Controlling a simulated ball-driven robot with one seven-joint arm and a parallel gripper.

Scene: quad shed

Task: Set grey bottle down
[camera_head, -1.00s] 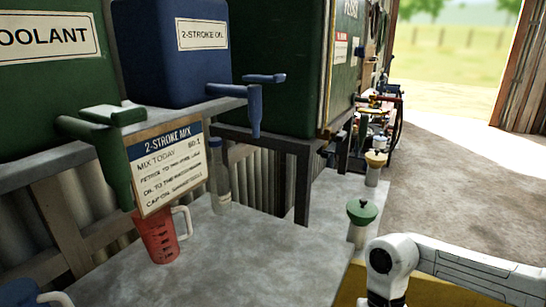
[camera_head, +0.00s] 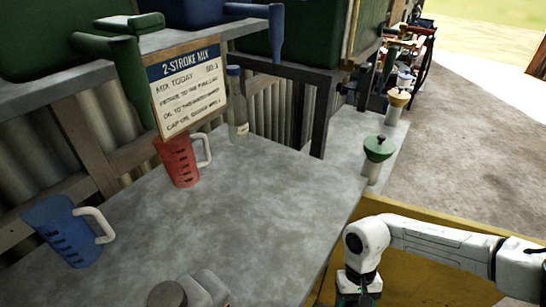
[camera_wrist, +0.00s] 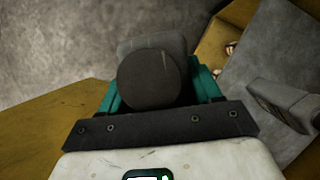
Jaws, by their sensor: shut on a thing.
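My gripper shows in the wrist view (camera_wrist: 158,88), its teal fingers shut on the grey bottle (camera_wrist: 150,45). The bottle's round dark cap faces the camera and hides much of its body; its base is out of sight. In the head view only the top of my gripper (camera_head: 358,299) shows at the bottom edge, beside the right side of the grey bench (camera_head: 270,215). The bottle in it is not visible there. I cannot tell whether the bottle touches a surface.
On the bench stand a blue jug (camera_head: 70,232), a red jug (camera_head: 180,162), a blue-capped bottle (camera_head: 238,110) and a grey container (camera_head: 207,288). A sign (camera_head: 186,85) hangs behind. A green-topped object (camera_head: 377,150) stands at right. The bench's middle is clear.

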